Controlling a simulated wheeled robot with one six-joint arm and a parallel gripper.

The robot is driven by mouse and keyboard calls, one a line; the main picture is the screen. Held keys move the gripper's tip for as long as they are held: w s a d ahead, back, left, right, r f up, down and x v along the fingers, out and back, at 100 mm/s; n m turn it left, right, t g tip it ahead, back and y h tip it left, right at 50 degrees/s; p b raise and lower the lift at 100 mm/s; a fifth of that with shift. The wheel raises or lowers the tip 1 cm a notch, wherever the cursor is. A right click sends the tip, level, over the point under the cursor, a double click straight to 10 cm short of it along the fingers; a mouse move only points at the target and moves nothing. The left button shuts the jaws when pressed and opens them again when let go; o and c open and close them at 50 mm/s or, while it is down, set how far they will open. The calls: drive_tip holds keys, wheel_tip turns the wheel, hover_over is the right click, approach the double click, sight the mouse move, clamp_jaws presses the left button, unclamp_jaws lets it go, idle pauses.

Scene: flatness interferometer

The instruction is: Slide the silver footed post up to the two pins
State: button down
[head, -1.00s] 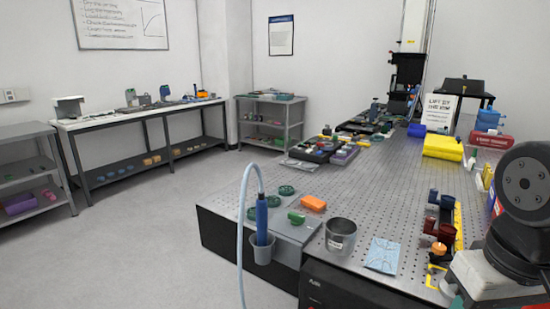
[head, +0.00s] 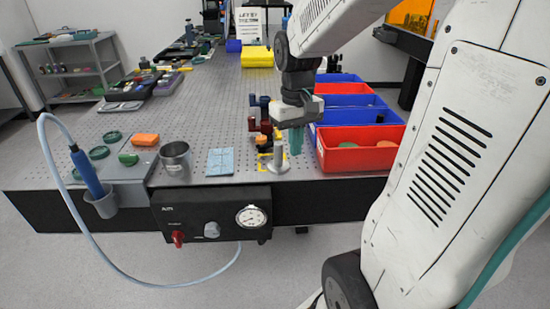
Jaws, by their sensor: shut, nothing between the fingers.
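The silver footed post (head: 278,155) stands upright near the front edge of the perforated table, just left of my gripper. My gripper (head: 298,150) points down with its teal fingers shut and empty, close to the post's right side. I cannot tell whether they touch. The two pins cannot be made out at this size. A yellow piece (head: 264,155) lies beside the post on its left.
Dark blue and red mounts (head: 265,112) stand behind the post. A red bin (head: 360,133) and blue bins (head: 340,88) stand right of my gripper. A metal cup (head: 176,158) and a light-blue sheet (head: 220,161) lie to the left. The table's front edge is near.

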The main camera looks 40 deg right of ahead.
sight(277, 154)
drive_tip(key=shift+n+t, duration=0.4)
drive_tip(key=shift+n, duration=0.1)
drive_tip(key=w+f, duration=0.1)
drive_tip(key=f, duration=0.2)
drive_tip(key=w+d+f, duration=0.1)
drive_tip(key=w+f, duration=0.1)
drive_tip(key=f, duration=0.1)
drive_tip(key=w+f, duration=0.2)
drive_tip(key=f, duration=0.1)
drive_tip(key=shift+d+f, duration=0.3)
drive_tip(key=shift+d, duration=0.05)
drive_tip(key=shift+w, duration=0.7)
drive_tip(key=shift+w, duration=0.1)
drive_tip(key=w, duration=0.3)
drive_tip(key=shift+w+d, duration=0.15)
drive_tip(key=shift+d, duration=0.05)
